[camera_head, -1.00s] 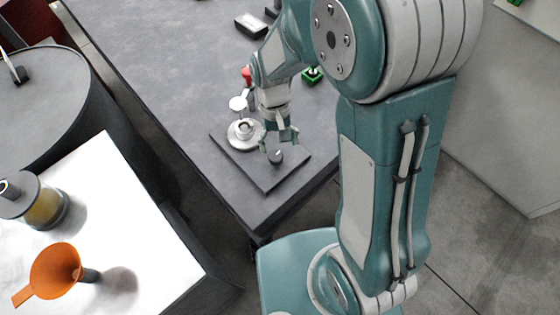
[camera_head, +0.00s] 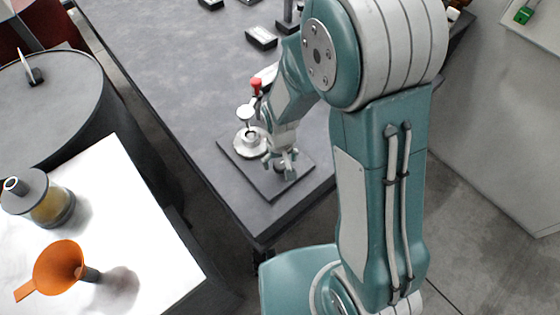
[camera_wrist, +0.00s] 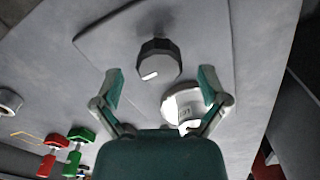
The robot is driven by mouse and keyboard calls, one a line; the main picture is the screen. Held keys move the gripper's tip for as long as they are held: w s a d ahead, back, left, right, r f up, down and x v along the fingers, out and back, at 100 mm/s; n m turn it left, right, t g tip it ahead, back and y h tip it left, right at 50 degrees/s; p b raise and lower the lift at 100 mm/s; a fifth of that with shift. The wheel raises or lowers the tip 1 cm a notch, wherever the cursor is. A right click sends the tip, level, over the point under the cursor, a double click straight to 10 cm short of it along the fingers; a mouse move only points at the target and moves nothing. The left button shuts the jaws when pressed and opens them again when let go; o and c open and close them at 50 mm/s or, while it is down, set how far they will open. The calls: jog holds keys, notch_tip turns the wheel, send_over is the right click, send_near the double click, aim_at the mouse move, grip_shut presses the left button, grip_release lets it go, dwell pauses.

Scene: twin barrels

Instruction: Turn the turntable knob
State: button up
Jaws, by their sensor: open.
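The dark faceted knob (camera_wrist: 158,62) with a white mark on its top stands on a flat grey plate (camera_wrist: 105,38) in the wrist view. In the head view it is largely hidden by my gripper (camera_head: 281,164) near the front of the plate (camera_head: 230,165). My gripper (camera_wrist: 160,84) is open, with one finger to each side of the knob's line and the knob just beyond the fingertips. No contact with the knob shows. A round silver turntable-like part (camera_head: 249,144) sits on the same plate, and it shows partly behind my gripper in the wrist view (camera_wrist: 182,105).
A red-handled clamp (camera_head: 257,86) and a black block (camera_head: 261,38) are on the grey table (camera_head: 165,60). The wrist view shows red (camera_wrist: 47,160) and green (camera_wrist: 75,150) handled parts.

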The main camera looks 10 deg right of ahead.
jog(key=shift+f, duration=0.4)
jog(key=c, duration=1.1)
jog(key=shift+c, duration=0.2)
jog(key=shift+n, duration=0.3)
jog(key=n, duration=0.5)
jog(key=shift+s, duration=0.15)
jog(key=n, duration=0.5)
